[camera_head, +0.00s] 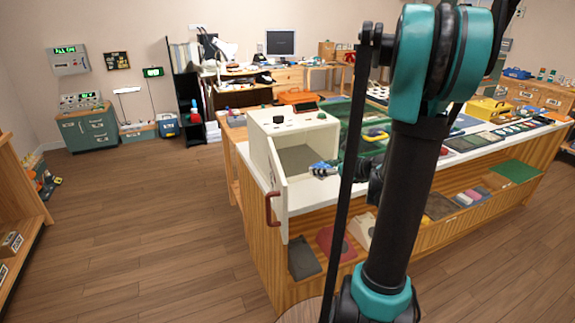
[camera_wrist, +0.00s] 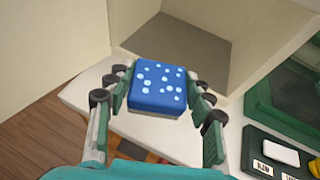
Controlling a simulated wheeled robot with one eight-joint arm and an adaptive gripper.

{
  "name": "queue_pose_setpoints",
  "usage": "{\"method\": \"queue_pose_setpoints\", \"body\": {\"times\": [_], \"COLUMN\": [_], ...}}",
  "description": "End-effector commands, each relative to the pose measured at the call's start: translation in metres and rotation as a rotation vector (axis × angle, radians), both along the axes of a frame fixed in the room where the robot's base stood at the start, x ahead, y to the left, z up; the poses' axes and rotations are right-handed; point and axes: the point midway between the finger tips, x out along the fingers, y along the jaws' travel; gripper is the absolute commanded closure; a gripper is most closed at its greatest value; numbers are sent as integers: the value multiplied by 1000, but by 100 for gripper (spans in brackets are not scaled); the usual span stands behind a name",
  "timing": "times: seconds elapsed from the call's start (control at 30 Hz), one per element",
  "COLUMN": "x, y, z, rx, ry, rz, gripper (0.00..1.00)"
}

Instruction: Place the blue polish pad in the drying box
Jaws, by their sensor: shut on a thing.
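The blue polish pad (camera_wrist: 158,82) is a blue block with pale dots on top. My gripper (camera_wrist: 160,95) is shut on it, with a finger on each side, in the wrist view. The pad also shows small in the head view (camera_head: 321,169), in front of the drying box opening. The drying box (camera_head: 262,140) is a white box on the counter with its door (camera_head: 276,190) swung open, a red handle on it. Its grey floor (camera_wrist: 185,45) is bare in the wrist view, just beyond the pad. My arm hides part of the counter in the head view.
The white counter top (camera_head: 312,198) runs right from the box. A green clear-sided case (camera_wrist: 285,100) stands right of the box. A dark panel (camera_wrist: 270,160) with labels lies at the lower right of the wrist view. Open shelves below hold several items.

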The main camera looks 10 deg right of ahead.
Motion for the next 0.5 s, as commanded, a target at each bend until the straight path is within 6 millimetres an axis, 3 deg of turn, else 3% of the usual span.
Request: {"method": "queue_pose_setpoints", "body": {"times": [0.17,0.5], "x": [-10,62], "y": [1,26], "z": [11,11], "rx": [1,-1], "ry": [1,1], "rz": [59,65], "gripper": [81,81]}}
